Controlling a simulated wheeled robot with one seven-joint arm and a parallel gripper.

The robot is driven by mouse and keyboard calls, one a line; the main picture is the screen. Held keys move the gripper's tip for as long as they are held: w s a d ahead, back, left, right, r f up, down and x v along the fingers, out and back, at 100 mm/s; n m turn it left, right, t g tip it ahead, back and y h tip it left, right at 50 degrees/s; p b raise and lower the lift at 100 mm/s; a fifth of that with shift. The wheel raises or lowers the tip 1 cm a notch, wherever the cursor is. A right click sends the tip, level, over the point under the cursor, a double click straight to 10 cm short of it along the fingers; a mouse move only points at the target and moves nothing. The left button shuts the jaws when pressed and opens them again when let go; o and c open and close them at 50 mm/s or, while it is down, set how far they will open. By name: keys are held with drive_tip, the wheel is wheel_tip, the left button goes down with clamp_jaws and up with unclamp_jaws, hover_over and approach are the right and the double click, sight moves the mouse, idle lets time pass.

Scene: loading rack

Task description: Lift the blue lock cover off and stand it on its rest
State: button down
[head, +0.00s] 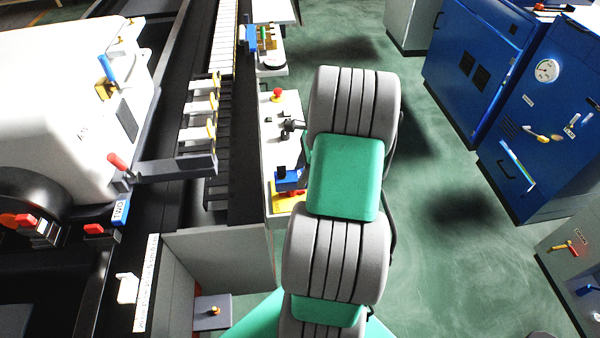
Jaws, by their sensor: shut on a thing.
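A blue block-like piece (291,178), likely the blue lock cover, shows on the white bench just left of my arm. A dark block adjoins it at its upper left, and a yellow base (286,201) lies below it. My arm hides its right side. I cannot tell whether it touches the base or is held. My gripper cannot be made out; my own grey and green arm links cover that area. The rest for the cover cannot be told apart with certainty.
The white bench (270,117) also carries a red button (277,95) and a small black device (291,129). A white vehicle (60,85) and a grey barrier arm (175,168) are on the left. Blue cabinets (548,130) stand right, with clear green floor (440,250) between.

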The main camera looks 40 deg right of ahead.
sight(297, 175)
drive_tip(key=shift+r+p, duration=1.35)
drive_tip(key=shift+r, duration=0.25)
